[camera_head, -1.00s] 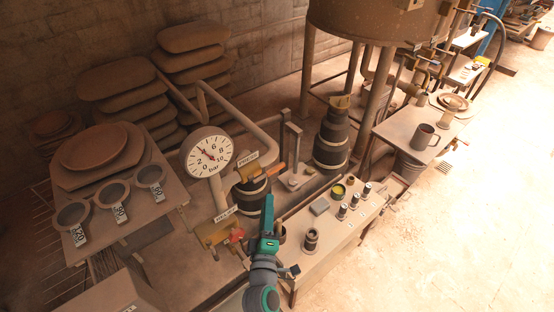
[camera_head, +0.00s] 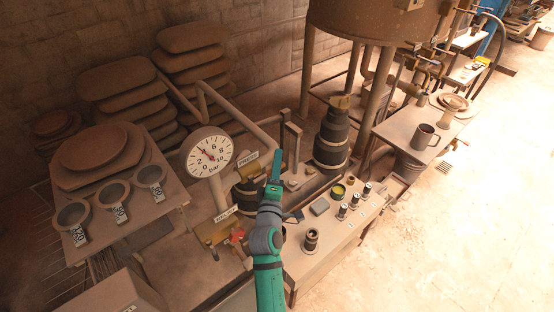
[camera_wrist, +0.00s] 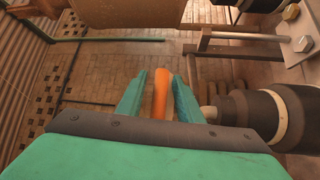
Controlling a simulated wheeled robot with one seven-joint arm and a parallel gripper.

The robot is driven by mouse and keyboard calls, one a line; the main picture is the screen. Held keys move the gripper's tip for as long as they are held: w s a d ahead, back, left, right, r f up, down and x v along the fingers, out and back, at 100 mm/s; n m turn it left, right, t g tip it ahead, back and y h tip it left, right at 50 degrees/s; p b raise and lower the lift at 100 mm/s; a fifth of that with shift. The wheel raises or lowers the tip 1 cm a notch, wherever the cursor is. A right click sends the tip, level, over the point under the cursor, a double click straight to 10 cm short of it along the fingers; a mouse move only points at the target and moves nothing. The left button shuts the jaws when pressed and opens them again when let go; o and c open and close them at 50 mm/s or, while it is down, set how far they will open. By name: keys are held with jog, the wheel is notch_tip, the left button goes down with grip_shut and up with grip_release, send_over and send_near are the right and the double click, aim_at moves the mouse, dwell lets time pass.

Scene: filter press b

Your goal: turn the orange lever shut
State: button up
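The orange lever (camera_wrist: 160,95) shows in the wrist view between my two teal fingertips, with a visible gap on the left finger's side. My gripper (camera_wrist: 158,90) is open, its fingers on either side of the lever; I cannot tell whether either touches it. In the head view my gripper (camera_head: 277,155) reaches up beside the PRESS label (camera_head: 248,158) and hides most of the lever there. The pressure gauge (camera_head: 208,152) stands to the left, its red needle pointing to the upper left.
A red handle (camera_head: 237,237) sits low on the left near another label (camera_head: 226,213). A dark ribbed cylinder (camera_wrist: 285,115) lies close right of my fingers. The bench (camera_head: 330,240) carries a pot and several small jars.

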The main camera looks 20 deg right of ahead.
jog(key=shift+w+d+r, duration=0.1)
jog(key=shift+w+d, duration=0.25)
jog(key=shift+w, duration=0.3)
jog(key=shift+c, duration=0.4)
grip_shut()
jog(key=shift+w+a, duration=0.1)
